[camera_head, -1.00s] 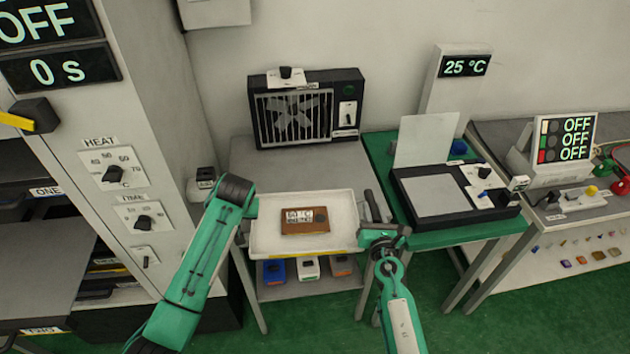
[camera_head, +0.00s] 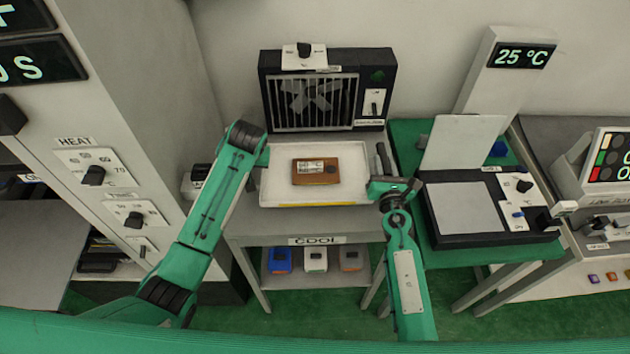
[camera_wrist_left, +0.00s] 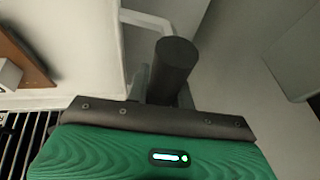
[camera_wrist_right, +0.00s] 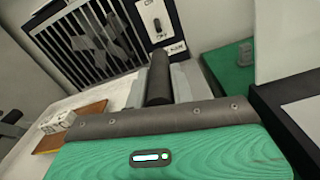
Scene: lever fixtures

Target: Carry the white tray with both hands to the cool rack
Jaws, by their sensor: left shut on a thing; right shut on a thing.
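The white tray (camera_head: 278,190) is level over the top of the grey cool rack (camera_head: 292,228), close to the fan unit; I cannot tell whether it rests on the rack. A brown block with a printed label (camera_head: 316,172) lies in the tray. My left gripper (camera_head: 262,158) is shut at the tray's left side, on a dark handle (camera_wrist_left: 175,62) in the left wrist view. My right gripper (camera_head: 382,186) is shut at the right side, on a dark handle (camera_wrist_right: 158,78) in the right wrist view. The fingertips are partly hidden.
A black fan unit (camera_head: 388,70) stands directly behind the tray. The rack's lower shelf holds a blue (camera_head: 279,260), a white (camera_head: 316,259) and a brown (camera_head: 350,257) item. A tall grey cabinet (camera_head: 165,130) stands left. A green table (camera_head: 440,262) with a black device is close on the right.

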